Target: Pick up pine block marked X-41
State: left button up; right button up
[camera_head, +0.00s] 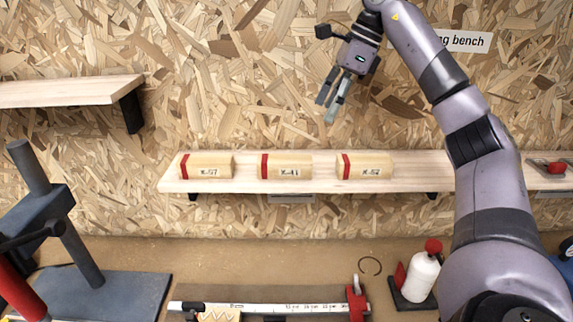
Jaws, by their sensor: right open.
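Three pine blocks with a red band at the left end lie in a row on a wall shelf (415,172). The middle pine block (285,165) has a label that reads X-41. The left pine block (206,165) reads about X-57, and the right pine block (365,165) about X-52; both labels are small. My right gripper (328,107) is open and empty, pointing down. It hangs above the shelf, apart from the blocks, above and between the middle and right ones. My left gripper is not in view.
Below the shelf is a bench (260,255) with a dark press (85,255) at left, a measuring rule (265,306) in front and a white bottle with a red cap (422,275) at right. Another shelf (70,91) is at upper left. The air above the blocks is clear.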

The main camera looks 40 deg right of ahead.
jog(key=b, duration=0.3)
send_near(301, 159)
jog(key=a+f, duration=0.1)
jog(key=x, duration=0.2)
jog(key=shift+w+f, duration=0.15)
jog(key=shift+f, duration=0.25)
jog(key=shift+p+x, duration=0.4)
jog(key=shift+x, duration=0.5)
jog(key=p+x, duration=0.1)
jog(key=x, duration=0.1)
jog(key=p+x, duration=0.1)
jog(key=x, duration=0.1)
jog(key=shift+w+d+f, duration=0.2)
jog(key=shift+w, duration=0.05)
jog(key=shift+w+f, duration=0.1)
jog(key=shift+f, duration=0.2)
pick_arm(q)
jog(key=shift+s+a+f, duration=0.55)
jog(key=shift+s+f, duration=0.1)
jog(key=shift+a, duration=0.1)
pick_arm(e)
jog(key=shift+a+r, duration=0.1)
jog(key=shift+c, duration=0.2)
